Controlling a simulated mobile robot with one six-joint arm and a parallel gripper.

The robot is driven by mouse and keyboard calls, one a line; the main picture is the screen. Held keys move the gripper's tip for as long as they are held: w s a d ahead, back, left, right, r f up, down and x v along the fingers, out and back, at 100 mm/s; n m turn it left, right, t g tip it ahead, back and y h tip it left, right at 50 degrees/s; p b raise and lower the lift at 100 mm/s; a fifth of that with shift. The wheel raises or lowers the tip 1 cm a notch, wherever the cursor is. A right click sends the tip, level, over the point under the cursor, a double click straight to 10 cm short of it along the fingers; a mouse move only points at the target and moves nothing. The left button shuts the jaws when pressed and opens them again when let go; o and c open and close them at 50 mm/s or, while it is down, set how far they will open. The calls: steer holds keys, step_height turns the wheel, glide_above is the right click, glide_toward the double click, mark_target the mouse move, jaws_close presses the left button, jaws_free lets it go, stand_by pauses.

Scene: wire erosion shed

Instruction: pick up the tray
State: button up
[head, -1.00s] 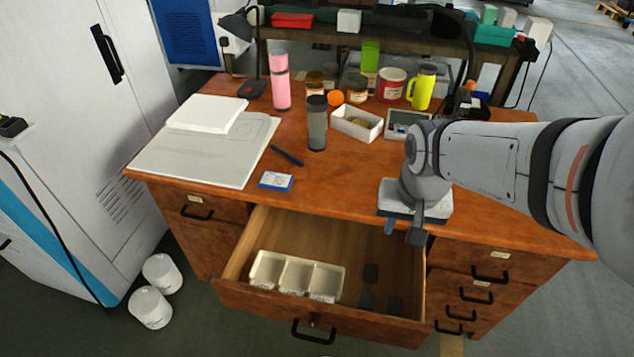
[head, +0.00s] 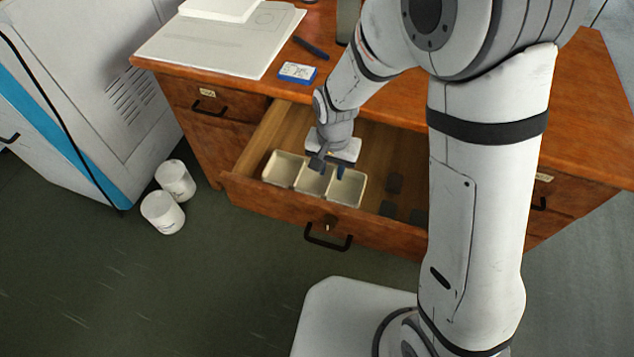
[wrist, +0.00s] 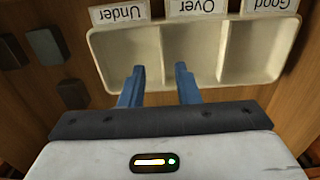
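The tray (head: 345,188) is a cream, three-compartment tray lying in the open desk drawer, near the drawer's front left. In the wrist view the tray (wrist: 223,60) shows labels "Under", "Over" and "Good", upside down, along its far edge. Its compartments look empty. My gripper (head: 330,170) is above the tray's rear side. In the wrist view my gripper (wrist: 160,72) is open, with its two blue fingers apart and nothing between them. The fingertips overlap the near part of the tray in that picture; I cannot tell whether they touch it.
The open drawer (head: 255,192) has wooden walls around the tray. Several dark blocks (head: 394,183) lie to the tray's right. The desk top above holds a blue and white box (head: 298,73) and papers (head: 215,45). Two white canisters (head: 162,212) stand on the floor at left.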

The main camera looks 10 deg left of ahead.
mark_target(330, 181)
step_height(330, 181, down, 5)
steer(key=shift+a+r+b, duration=0.1)
steer(key=shift+r+b, duration=0.05)
steer(key=shift+b, duration=0.35)
steer(key=shift+c, duration=0.3)
jaws_close()
steer(key=shift+r, duration=0.1)
